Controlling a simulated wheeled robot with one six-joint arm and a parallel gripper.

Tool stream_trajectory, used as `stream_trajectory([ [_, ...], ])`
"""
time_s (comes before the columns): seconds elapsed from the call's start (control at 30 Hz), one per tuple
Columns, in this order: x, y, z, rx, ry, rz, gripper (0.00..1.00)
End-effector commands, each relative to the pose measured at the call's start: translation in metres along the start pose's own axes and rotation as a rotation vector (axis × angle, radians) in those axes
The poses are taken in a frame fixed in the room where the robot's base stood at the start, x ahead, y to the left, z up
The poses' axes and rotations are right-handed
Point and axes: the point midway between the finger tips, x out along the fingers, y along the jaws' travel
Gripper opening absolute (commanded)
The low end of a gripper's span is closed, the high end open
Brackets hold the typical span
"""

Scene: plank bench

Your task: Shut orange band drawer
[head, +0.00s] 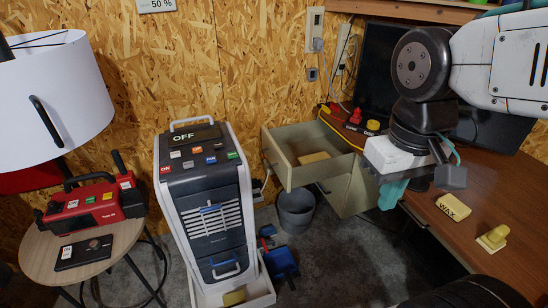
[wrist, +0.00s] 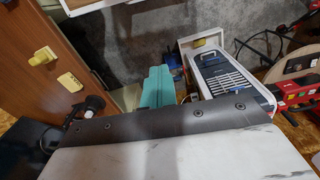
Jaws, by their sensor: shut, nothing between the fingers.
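A pale olive drawer (head: 318,135) stands pulled out at the left end of the desk in the head view, with a tan block (head: 313,158) inside. I cannot make out an orange band on the sides of it that show. The cabinet body (head: 348,190) is below and right of it. My gripper (head: 391,194) hangs to the right of the drawer near the desk's edge, with its teal fingers shut and empty. It appears apart from the drawer, but the depth gap is hard to judge. The teal fingers also show in the wrist view (wrist: 155,88).
The brown desk (head: 510,200) holds a wax block (head: 453,207) and a yellow-handled tool (head: 492,238). A grey bin (head: 296,212) and a blue dustpan (head: 281,262) are on the floor below the drawer. A cooler (head: 208,190) stands left. Bare floor shows between bin and desk.

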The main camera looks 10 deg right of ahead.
Motion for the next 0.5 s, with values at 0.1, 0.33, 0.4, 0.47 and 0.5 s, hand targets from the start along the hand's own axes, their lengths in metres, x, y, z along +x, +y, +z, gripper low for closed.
stream_trajectory([
  [0.1, 0.010, -0.002, -0.027, -0.035, -0.095, 0.022, 0.00],
  [0.33, 0.031, 0.003, -0.104, -0.090, -0.184, 0.126, 0.00],
  [0.4, 0.042, 0.004, -0.131, -0.099, -0.198, 0.164, 0.00],
  [0.47, 0.052, 0.005, -0.156, -0.105, -0.203, 0.197, 0.00],
  [0.5, 0.060, 0.005, -0.172, -0.110, -0.206, 0.221, 0.00],
])
